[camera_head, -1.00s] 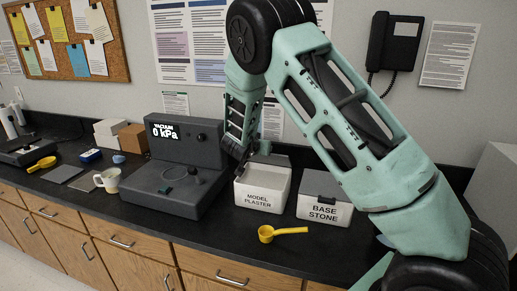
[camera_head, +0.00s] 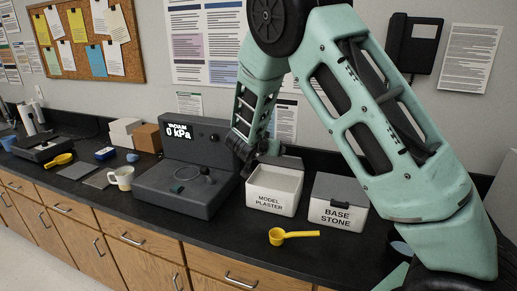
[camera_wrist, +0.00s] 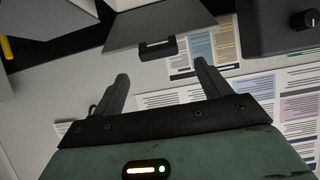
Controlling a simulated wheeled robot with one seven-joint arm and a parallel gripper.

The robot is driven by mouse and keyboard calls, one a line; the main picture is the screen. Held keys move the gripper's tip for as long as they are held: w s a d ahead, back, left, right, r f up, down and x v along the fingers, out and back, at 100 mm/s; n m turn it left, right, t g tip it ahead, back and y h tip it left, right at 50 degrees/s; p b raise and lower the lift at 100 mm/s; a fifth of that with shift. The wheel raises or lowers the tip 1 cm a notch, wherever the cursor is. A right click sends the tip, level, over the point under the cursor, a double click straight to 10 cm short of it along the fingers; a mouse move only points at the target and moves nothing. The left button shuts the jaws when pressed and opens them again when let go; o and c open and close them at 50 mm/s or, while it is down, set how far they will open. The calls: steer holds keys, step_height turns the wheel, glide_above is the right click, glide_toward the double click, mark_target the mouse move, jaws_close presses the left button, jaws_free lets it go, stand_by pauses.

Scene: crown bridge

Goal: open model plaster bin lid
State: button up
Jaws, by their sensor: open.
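The model plaster bin (camera_head: 262,203) is a white box with a printed label, standing on the black counter. Its grey lid (camera_head: 287,162) is raised and tilted up at the rear edge, so the pale inside shows from above. In the wrist view the lid (camera_wrist: 185,36) and its dark handle (camera_wrist: 158,47) are beyond my fingertips. My gripper (camera_wrist: 161,72) is open, with nothing between its fingers and a gap to the handle. In the head view my gripper (camera_head: 243,152) hangs by the bin's back left, partly hidden by my own arm.
The base stone bin (camera_head: 338,212), lid shut, stands just right. The vacuum unit (camera_head: 190,165) is close on the left. A yellow scoop (camera_head: 290,236) lies in front, and a white mug (camera_head: 121,178) stands farther left. The wall with posters (camera_head: 205,45) is close behind.

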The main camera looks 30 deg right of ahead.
steer(key=b+v, duration=0.1)
steer(key=v, duration=1.1)
steer(key=shift+b, duration=0.3)
steer(key=shift+s+r, duration=0.1)
